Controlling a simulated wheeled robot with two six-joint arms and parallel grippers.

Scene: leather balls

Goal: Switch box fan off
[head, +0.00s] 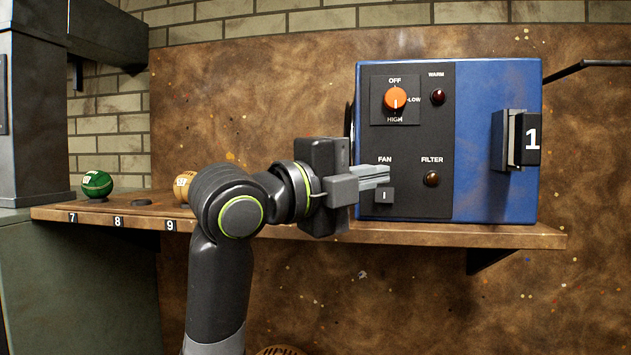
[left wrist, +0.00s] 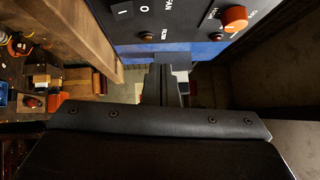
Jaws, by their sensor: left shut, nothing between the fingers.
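The blue box (head: 497,90) stands on the shelf with a black control panel (head: 428,127) on its front. The fan switch (head: 384,196) sits under the FAN label, and its lower part with the I mark shows. Its upper part is hidden behind my left gripper (head: 386,176). In the left wrist view the switch (left wrist: 133,10) shows both I and O marks at the top edge. My left gripper is shut and empty, its fingertips in front of the panel just above the I mark. I cannot tell whether they touch the switch. My right gripper is not in view.
An orange knob (head: 396,98) and two dark lamps, WARM (head: 438,97) and FILTER (head: 432,179), are on the panel. A handle (head: 508,140) with a 1 tag projects at right. A green ball (head: 97,184) and a tan ball (head: 183,187) sit on the shelf (head: 480,235) at left.

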